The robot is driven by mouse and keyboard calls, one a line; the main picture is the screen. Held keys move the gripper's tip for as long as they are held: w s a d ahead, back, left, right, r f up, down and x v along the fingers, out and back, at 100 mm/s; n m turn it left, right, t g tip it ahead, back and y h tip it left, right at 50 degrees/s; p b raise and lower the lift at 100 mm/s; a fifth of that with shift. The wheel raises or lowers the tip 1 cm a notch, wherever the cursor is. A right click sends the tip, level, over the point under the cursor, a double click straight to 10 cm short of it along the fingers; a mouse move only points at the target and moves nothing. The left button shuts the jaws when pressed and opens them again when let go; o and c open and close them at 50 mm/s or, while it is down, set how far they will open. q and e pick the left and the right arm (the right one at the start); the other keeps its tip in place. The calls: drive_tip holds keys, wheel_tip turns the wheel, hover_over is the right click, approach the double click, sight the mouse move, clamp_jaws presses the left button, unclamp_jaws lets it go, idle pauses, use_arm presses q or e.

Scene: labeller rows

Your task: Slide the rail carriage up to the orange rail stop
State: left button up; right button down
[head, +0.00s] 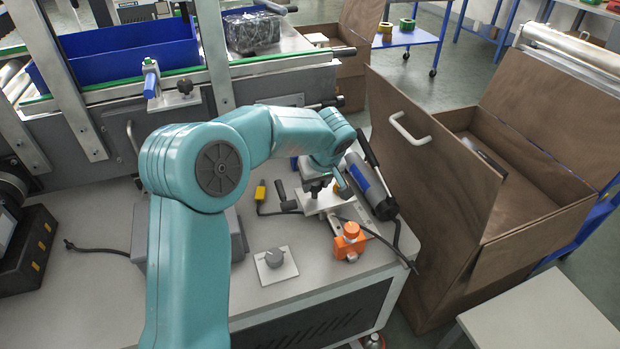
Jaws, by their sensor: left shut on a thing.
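The rail carriage (325,204) is a pale block on a short metal rail (337,226) on the bench top. The orange rail stop (349,241) sits at the near end of the rail, with a short stretch of bare rail between it and the carriage. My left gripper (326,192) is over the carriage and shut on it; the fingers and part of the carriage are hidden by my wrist. My right gripper is not in view.
A grey and blue cylindrical tool (372,187) lies right of the rail, its cable passing near the stop. A grey knob on a plate (275,258) and a yellow connector (260,193) are to the left. A brown box (440,190) stands beyond the bench's right edge.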

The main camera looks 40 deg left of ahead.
use_arm(q)
drive_tip(key=s+d+b, duration=0.4)
drive_tip(key=d, duration=0.4)
drive_tip(key=shift+b, duration=0.4)
drive_tip(key=o, duration=1.2)
drive_tip(key=shift+o, duration=0.2)
drive_tip(key=shift+a, duration=0.1)
drive_tip(key=p+v, duration=0.5)
drive_tip(key=v, duration=1.1)
drive_tip(key=shift+r, duration=0.2)
drive_tip(key=shift+s, duration=0.1)
